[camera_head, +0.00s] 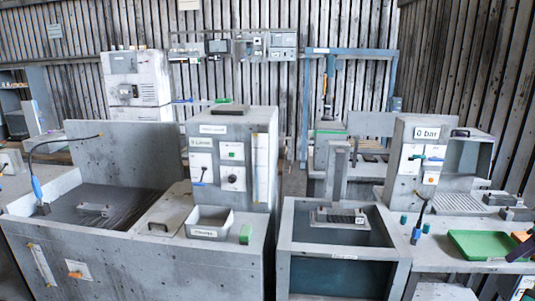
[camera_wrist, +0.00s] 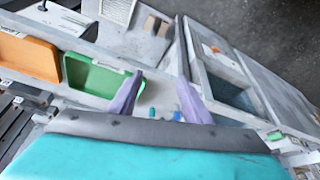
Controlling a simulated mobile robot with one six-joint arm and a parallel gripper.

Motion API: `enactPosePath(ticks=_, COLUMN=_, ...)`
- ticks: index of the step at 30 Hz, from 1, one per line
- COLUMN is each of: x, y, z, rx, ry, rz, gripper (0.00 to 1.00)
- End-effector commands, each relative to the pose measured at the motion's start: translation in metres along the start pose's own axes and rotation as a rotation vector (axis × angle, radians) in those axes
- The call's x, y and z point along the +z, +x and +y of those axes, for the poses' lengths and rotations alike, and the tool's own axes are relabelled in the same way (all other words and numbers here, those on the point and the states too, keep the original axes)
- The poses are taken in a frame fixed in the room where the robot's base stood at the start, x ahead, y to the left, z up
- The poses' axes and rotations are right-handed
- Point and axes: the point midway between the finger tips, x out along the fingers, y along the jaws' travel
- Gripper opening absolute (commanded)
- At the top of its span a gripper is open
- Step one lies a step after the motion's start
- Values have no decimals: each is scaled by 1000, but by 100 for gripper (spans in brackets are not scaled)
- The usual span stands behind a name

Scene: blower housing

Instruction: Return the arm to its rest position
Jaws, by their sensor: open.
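My gripper (camera_wrist: 158,82) shows in the wrist view, with its two purple fingers spread apart and nothing between them. Behind the fingers are a dark grey band and a teal body of my own. The gripper is over the right-hand bench, with the green tray (camera_wrist: 92,76) beside the left finger and a grey tank (camera_wrist: 232,93) past the right finger. In the head view a dark purple piece at the right edge, beside the green tray (camera_head: 482,244), seems to be part of my gripper. The rest of my arm is mostly out of view.
An orange tray (camera_wrist: 28,57) lies beside the green one. Small blue and green pegs (camera_wrist: 153,113) stand near the fingers. In the head view, the grey cabinet with a "0 bar" display (camera_head: 426,133) rises behind the trays. The open tank (camera_head: 340,233) stands to the left.

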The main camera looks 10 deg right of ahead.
Motion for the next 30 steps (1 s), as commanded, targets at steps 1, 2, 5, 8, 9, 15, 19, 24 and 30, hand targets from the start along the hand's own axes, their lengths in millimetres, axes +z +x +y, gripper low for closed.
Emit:
enactPosePath(ticks=1, x=-2, y=7, z=-4, rx=-6, ry=1, rz=-4, gripper=44)
enactPosePath(ticks=2, x=-2, y=11, z=-6, rx=-9, ry=3, rz=-5, gripper=44)
enactPosePath(ticks=5, x=-4, y=22, z=-12, rx=-16, ry=6, rz=-11, gripper=44)
enactPosePath(ticks=8, x=-7, y=36, z=-20, rx=-27, ry=13, rz=-20, gripper=44)
enactPosePath(ticks=9, x=-8, y=41, z=-23, rx=-31, ry=15, rz=-23, gripper=44)
enactPosePath(ticks=15, x=-15, y=76, z=-45, rx=-57, ry=27, rz=-44, gripper=44)
enactPosePath(ticks=19, x=-20, y=108, z=-68, rx=-81, ry=37, rz=-66, gripper=44)
enactPosePath(ticks=24, x=-26, y=167, z=-114, rx=-122, ry=53, rz=-113, gripper=44)
enactPosePath(ticks=30, x=-27, y=237, z=-180, rx=-165, ry=74, rz=-183, gripper=44)
